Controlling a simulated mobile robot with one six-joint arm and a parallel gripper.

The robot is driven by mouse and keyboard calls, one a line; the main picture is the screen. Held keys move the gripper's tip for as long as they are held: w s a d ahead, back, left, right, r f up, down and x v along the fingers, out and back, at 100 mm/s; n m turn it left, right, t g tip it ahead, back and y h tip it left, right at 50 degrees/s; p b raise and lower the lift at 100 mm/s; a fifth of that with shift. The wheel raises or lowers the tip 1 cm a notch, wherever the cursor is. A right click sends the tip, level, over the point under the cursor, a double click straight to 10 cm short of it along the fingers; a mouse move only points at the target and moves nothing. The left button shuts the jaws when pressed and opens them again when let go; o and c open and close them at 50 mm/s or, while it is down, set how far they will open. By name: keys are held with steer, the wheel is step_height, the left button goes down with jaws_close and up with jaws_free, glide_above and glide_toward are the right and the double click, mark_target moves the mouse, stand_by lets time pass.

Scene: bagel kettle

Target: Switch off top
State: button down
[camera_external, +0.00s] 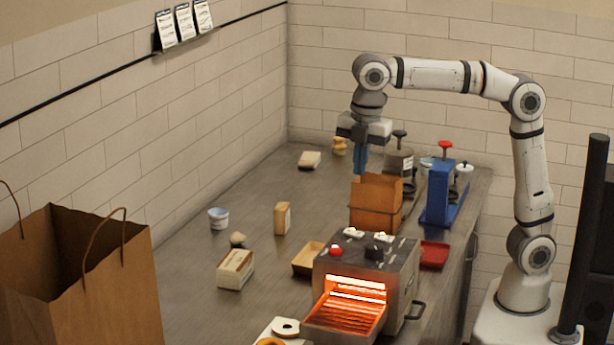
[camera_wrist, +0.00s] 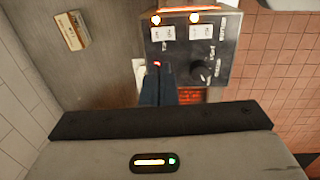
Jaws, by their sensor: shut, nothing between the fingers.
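The toaster (camera_external: 366,265) stands on the counter, its front opening glowing orange. Its dark top panel (camera_wrist: 225,45) shows in the wrist view with two white rocker switches, a left one (camera_wrist: 162,33) and a right one (camera_wrist: 201,32). Orange lamps beside both switches are lit. A black knob (camera_wrist: 202,70) and a red button (camera_wrist: 158,65) sit on the same panel; the button is partly covered by my fingers. My gripper (camera_external: 360,170) is shut and empty, pointing down behind the toaster and well above the counter, touching no switch. Switch labels are too small to read surely.
A brown box (camera_external: 376,205) stands under my gripper, behind the toaster. A blue press (camera_external: 438,195) is at its right. A large paper bag (camera_external: 120,285) fills the left foreground.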

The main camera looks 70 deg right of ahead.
mark_target(351, 232)
steer(key=shift+f+b, duration=0.25)
steer(key=shift+b, duration=0.1)
steer(key=shift+r, duration=0.3)
steer(key=shift+f, duration=0.1)
steer(key=f, duration=0.4)
steer(key=w+f+b, duration=0.1)
steer(key=f, duration=0.8)
steer(key=shift+w+f, duration=0.35)
steer(key=shift+f, duration=0.05)
steer(key=shift+w+p, duration=0.1)
steer(key=shift+p, duration=0.65)
steer(key=shift+f+g, duration=0.3)
steer(key=shift+f, duration=0.1)
